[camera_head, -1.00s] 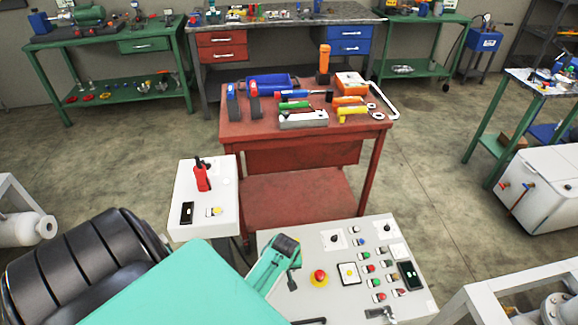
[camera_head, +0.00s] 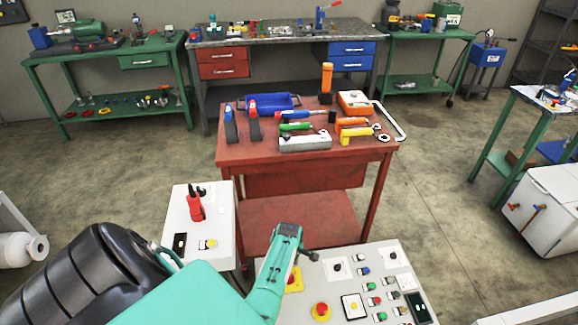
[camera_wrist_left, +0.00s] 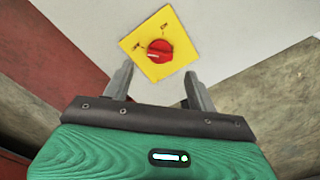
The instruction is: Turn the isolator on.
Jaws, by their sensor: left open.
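The isolator is a red rotary knob on a yellow plate. In the left wrist view the isolator (camera_wrist_left: 160,50) is just beyond the fingertips, with small labels on its plate; I cannot tell its setting surely. In the head view the isolator (camera_head: 293,281) is partly hidden by my left arm, at the left part of the control panel (camera_head: 333,292). My left gripper (camera_head: 312,255) is over the panel's far left edge. In the left wrist view its fingers (camera_wrist_left: 157,84) are apart and empty, not around the knob. My right gripper is out of view.
A red emergency button (camera_head: 320,309) and several small buttons sit on the panel. A white pedestal (camera_head: 217,220) with a red handle stands at left. The red tool table (camera_head: 240,152) stands behind, with floor free to its right.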

